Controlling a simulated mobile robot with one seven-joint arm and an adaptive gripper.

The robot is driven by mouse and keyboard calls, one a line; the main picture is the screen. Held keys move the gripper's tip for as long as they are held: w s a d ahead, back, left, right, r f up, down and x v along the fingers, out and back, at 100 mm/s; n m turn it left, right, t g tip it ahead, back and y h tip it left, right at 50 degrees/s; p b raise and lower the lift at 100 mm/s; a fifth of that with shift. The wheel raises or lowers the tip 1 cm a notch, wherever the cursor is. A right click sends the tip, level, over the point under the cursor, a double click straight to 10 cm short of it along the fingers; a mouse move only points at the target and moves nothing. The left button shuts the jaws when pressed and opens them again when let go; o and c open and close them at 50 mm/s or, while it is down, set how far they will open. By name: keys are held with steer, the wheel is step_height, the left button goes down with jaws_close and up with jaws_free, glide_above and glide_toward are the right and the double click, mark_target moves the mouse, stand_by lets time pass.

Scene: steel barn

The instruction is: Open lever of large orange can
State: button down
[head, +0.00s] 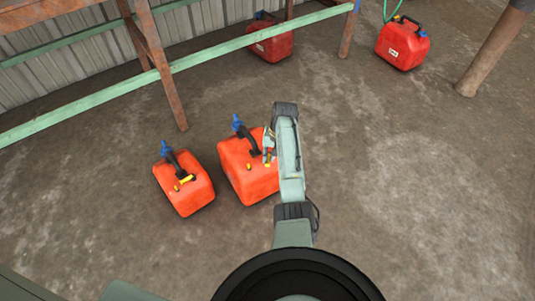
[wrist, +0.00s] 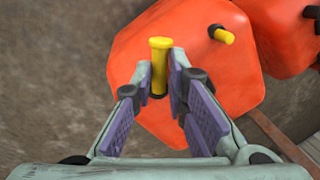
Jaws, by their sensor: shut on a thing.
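The large orange can (head: 248,182) stands on the floor at the picture's middle, with a dark handle and a blue spout top. In the wrist view the can (wrist: 135,50) fills the middle. Its yellow lever (wrist: 159,62) stands between the purple pads of my gripper (wrist: 160,80). My gripper is shut on the lever, whose top shows above the fingers. In the head view my gripper (head: 268,150) is at the can's right side, partly hidden by my arm. A short yellow knob (wrist: 224,36) sits elsewhere on the can.
A smaller orange can (head: 192,196) stands close on the left. Two red cans (head: 270,45) (head: 402,47) stand farther back. A green rail (head: 100,92) on rusty posts crosses the upper left. The concrete floor right of the large can is clear.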

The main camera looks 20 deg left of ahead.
steer(key=n, duration=0.3)
steer(key=shift+w+d+f+b, duration=0.2)
steer(key=shift+w+d+b, duration=0.1)
steer(key=shift+d+b, duration=0.05)
steer(key=shift+w+d+n+g+h+b, duration=0.15)
steer(key=shift+n+g+b, duration=0.1)
steer(key=shift+n, duration=0.6)
steer(key=shift+w+n+g+h+b, duration=0.15)
steer(key=shift+n+g+b, duration=0.1)
steer(key=shift+n, duration=0.6)
steer(key=shift+s, duration=0.1)
steer(key=c, duration=1.7)
jaws_free()
steer(key=shift+o, duration=0.5)
steer(key=shift+r, duration=0.1)
